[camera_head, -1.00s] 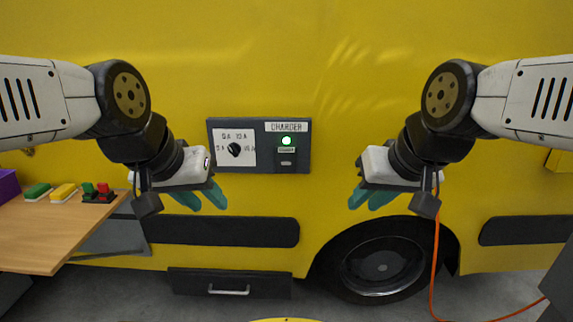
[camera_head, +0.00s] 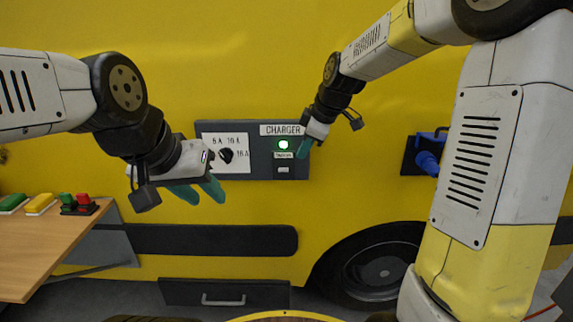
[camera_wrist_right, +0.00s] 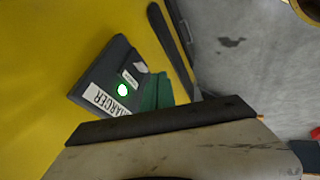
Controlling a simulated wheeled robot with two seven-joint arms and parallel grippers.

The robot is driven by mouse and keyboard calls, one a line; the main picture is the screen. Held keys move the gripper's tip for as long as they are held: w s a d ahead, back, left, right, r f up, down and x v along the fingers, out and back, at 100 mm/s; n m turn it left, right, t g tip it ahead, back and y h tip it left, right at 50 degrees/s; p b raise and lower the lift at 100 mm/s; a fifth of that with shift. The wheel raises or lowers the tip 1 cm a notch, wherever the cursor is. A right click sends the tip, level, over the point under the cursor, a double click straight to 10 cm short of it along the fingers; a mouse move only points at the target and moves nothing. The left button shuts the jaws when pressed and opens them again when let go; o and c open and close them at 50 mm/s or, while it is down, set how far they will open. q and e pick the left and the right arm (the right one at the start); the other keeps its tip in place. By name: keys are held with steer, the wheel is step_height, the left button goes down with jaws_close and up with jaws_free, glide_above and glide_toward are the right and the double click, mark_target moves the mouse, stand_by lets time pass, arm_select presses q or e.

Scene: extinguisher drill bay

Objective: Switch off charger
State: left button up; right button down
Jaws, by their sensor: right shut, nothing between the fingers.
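The charger panel (camera_head: 262,164) is a dark grey box on the yellow vehicle side. Its right part has a CHARGER label (camera_head: 282,129), a lit green lamp (camera_head: 283,145) and a small switch (camera_head: 283,169) below. Its left part has a black dial (camera_head: 226,156) on a white plate. My right gripper (camera_head: 303,151) is shut and empty, by the panel's right edge; contact cannot be told. In the right wrist view its teal fingers (camera_wrist_right: 156,92) show beside the panel (camera_wrist_right: 108,66) and its lit lamp (camera_wrist_right: 123,89). My left gripper (camera_head: 200,191) is open and empty, below the panel's left end.
A wooden table (camera_head: 40,245) at left holds a green block (camera_head: 12,202), a yellow block (camera_head: 40,204) and a red and green item (camera_head: 79,204). A blue connector (camera_head: 428,160) is on the vehicle at right. A drawer (camera_head: 224,293) and a wheel (camera_head: 375,270) are below.

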arm_select(q)
steer(key=shift+w, duration=0.5)
arm_select(e)
steer(key=shift+n, duration=0.8)
steer(key=w, duration=0.1)
steer(key=w+f, duration=0.1)
steer(key=w+a, duration=0.1)
steer(key=shift+w+a+f, duration=0.1)
steer(key=shift+w+f, duration=0.15)
steer(key=shift+f, duration=0.1)
glide_toward(283, 177)
step_height(283, 177, down, 3)
steer(key=s+a, duration=0.2)
steer(key=w, duration=0.1)
steer(key=w+f, duration=0.1)
steer(key=w, duration=0.1)
steer(key=shift+w+d+f, duration=0.15)
steer(key=shift+f, duration=0.1)
steer(key=shift+w+f, duration=0.15)
steer(key=shift+w, duration=0.25)
